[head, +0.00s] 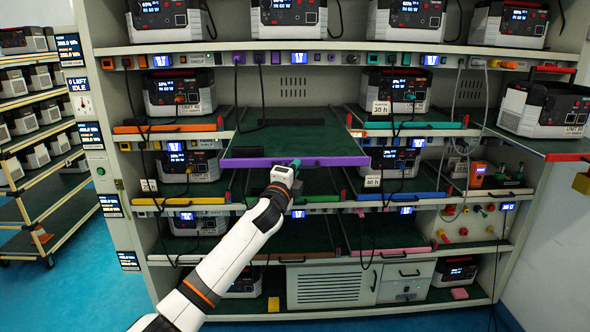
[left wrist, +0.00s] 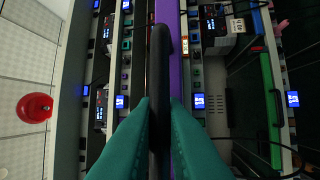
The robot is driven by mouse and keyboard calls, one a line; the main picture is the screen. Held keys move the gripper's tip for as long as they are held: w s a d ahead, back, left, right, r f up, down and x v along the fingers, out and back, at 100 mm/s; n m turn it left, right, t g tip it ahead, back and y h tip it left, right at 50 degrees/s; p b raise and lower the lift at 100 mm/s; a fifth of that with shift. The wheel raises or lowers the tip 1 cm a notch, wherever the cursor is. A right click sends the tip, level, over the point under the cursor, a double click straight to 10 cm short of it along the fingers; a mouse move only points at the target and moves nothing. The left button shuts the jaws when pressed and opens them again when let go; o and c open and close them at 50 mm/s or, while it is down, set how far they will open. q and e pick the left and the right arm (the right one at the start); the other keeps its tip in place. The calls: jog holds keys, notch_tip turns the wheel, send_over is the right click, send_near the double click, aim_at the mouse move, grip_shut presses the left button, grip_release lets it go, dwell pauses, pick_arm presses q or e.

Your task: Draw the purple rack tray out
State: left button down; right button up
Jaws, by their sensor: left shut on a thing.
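The purple rack tray (head: 330,160) is on the middle shelf of the rack, with a purple front edge and a dark green bare deck. Its front edge stands out past the neighbouring orange and green edges, so it is partly drawn out. The purple edge also shows in the left wrist view (left wrist: 172,60), beside a dark handle bar (left wrist: 160,75). My left gripper (head: 290,168), with teal fingers, is shut on that handle at about the middle of the edge. The fingers hide part of the handle. My right gripper is not in view.
Power units stand on neighbouring trays, one on the orange-edged tray (head: 168,128) and one on the green-edged tray (head: 420,125). A red-edged tray (head: 568,157) sticks out at the right with a unit on it. Black cables hang around the purple tray. Blue floor (head: 70,290) is clear at the left.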

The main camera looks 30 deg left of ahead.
pick_arm(q)
jog(key=shift+d+f, duration=0.15)
jog(key=shift+f, duration=0.1)
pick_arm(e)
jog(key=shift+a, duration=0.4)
pick_arm(q)
jog(key=c, duration=1.8)
grip_release()
jog(key=shift+o, duration=0.2)
jog(key=shift+s+r, duration=0.15)
jog(key=shift+s, duration=0.15)
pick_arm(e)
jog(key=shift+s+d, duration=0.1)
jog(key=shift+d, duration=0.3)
